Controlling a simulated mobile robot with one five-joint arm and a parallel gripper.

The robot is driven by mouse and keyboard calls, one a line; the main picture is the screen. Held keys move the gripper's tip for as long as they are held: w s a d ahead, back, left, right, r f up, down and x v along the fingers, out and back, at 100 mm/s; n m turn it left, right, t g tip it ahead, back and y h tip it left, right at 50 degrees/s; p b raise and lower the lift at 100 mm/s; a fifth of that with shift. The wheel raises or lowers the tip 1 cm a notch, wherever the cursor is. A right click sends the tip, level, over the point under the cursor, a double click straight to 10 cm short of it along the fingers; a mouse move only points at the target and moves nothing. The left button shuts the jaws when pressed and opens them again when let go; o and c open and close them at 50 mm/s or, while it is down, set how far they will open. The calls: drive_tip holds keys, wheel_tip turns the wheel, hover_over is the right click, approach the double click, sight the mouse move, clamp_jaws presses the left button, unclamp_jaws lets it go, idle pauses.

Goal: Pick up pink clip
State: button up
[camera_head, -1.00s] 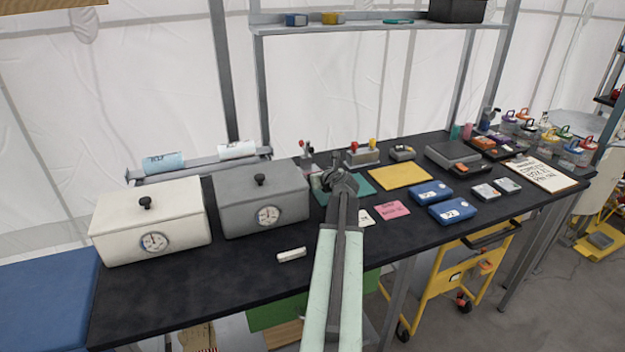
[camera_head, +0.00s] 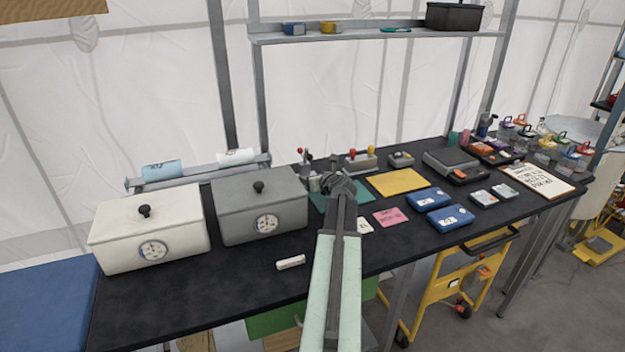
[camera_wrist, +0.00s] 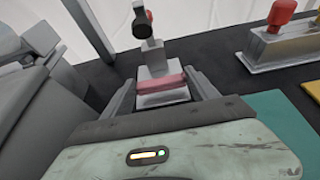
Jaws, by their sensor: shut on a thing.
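The pink clip (camera_wrist: 162,84) shows in the wrist view as a small pink bar between my two fingers. My gripper (camera_wrist: 163,90) is shut on it, with one finger on each side. A grey metal piece with a dark rounded top (camera_wrist: 150,50) stands just beyond the clip.
A grey lidded box (camera_head: 260,207) and a white lidded box (camera_head: 150,230) stand to the left. A metal block with red and yellow knobs (camera_head: 360,162) is behind, to the right. A yellow mat (camera_head: 398,184), a pink card (camera_head: 390,217) and blue cases (camera_head: 450,217) lie to the right.

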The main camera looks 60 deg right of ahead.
wheel_tip(320, 180, up, 7)
drive_tip(key=p, duration=0.6)
drive_tip(key=s+d+f+b, duration=0.1)
drive_tip(key=s+d, duration=1)
drive_tip(key=s, duration=0.4)
drive_tip(key=shift+s+d+f, duration=0.25)
drive_tip(key=shift+s+d, duration=0.1)
